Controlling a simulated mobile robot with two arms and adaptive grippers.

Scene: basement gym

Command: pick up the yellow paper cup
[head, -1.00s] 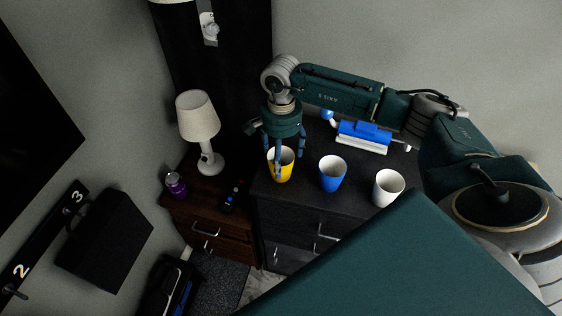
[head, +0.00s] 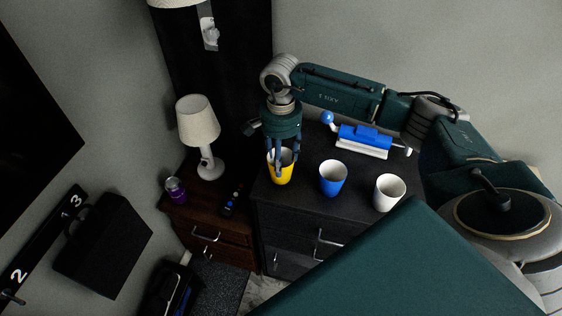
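The yellow paper cup (head: 284,175) stands upright on the dark cabinet top, at the left of a row of cups. My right gripper (head: 284,160) points down at it from above, on the arm that comes in from the right. Its fingers are at the cup's rim and overlap the cup in the picture. I cannot tell whether they press on its wall. My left gripper is out of view.
A blue cup (head: 332,179) and a white cup (head: 388,193) stand to the right on the cabinet (head: 285,205). A blue and white device (head: 364,140) lies behind them. Left are a lamp (head: 199,122), a remote (head: 235,199) and a purple jar (head: 175,190).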

